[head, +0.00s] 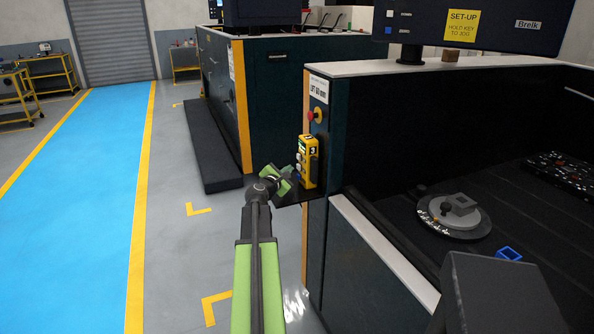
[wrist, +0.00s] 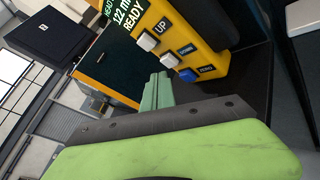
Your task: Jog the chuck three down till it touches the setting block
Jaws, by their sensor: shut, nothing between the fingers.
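A yellow jog pendant (head: 308,162) stands on a small dark shelf at the machine's corner, with a 3 on its face. A white button (wrist: 147,41) is beside the UP label, a second white button (wrist: 169,60) beside a small label, perhaps DOWN, and a blue button (wrist: 188,76) lies below. My gripper (head: 280,180) is shut and empty, just left of the pendant; its green fingertips (wrist: 158,88) are near the buttons, contact unclear. I cannot identify chuck three or its setting block with certainty.
A grey block sits on a round plate (head: 455,222) inside the machine bed. A blue open frame (head: 509,254) lies nearby. A red emergency knob (head: 312,115) is above the pendant. The blue walkway (head: 90,190) at left is clear.

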